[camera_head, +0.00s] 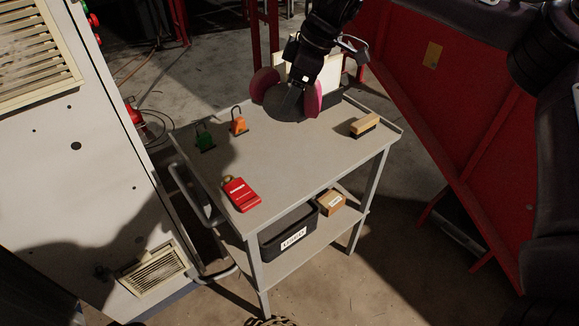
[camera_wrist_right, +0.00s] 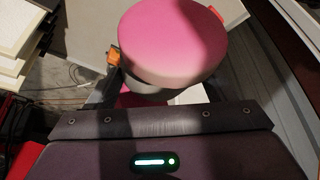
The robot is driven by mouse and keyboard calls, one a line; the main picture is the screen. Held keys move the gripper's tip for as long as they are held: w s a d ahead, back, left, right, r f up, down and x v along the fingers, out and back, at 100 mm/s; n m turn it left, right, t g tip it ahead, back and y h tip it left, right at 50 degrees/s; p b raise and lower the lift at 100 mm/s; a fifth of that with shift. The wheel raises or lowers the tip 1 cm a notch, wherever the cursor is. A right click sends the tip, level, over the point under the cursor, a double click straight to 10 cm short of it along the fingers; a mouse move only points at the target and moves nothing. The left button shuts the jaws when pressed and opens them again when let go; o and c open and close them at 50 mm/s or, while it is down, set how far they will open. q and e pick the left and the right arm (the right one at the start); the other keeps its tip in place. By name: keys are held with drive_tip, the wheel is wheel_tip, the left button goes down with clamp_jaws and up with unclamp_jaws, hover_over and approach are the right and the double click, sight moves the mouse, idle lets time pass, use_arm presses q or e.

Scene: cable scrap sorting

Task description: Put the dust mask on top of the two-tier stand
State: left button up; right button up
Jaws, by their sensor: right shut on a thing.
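The dust mask (camera_head: 285,103) is a dark grey half-mask with two round pink filters, at the far edge of the stand in the head view. My right gripper (camera_head: 296,86) reaches down from above and is shut on it. I cannot tell whether the mask touches the top. The two-tier stand (camera_head: 285,165) is a grey metal table with a top and a lower shelf. In the right wrist view one pink filter of the mask (camera_wrist_right: 173,42) fills the upper middle, in front of the gripper. My left gripper is not in view.
On the stand's top are a green padlock (camera_head: 204,141), an orange padlock (camera_head: 239,125), a red tagged item (camera_head: 241,194) and a wooden brush (camera_head: 365,124). The top's middle is clear. Below are a black bin (camera_head: 288,233) and a small carton (camera_head: 330,201). A red panel stands right.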

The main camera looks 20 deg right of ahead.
wheel_tip(320, 180, down, 18)
drive_tip(key=shift+f, duration=0.15)
idle(0.3)
drive_tip(key=o, duration=1.1)
drive_tip(key=shift+o, duration=0.2)
drive_tip(key=shift+d, duration=0.1)
drive_tip(key=v, duration=1.2)
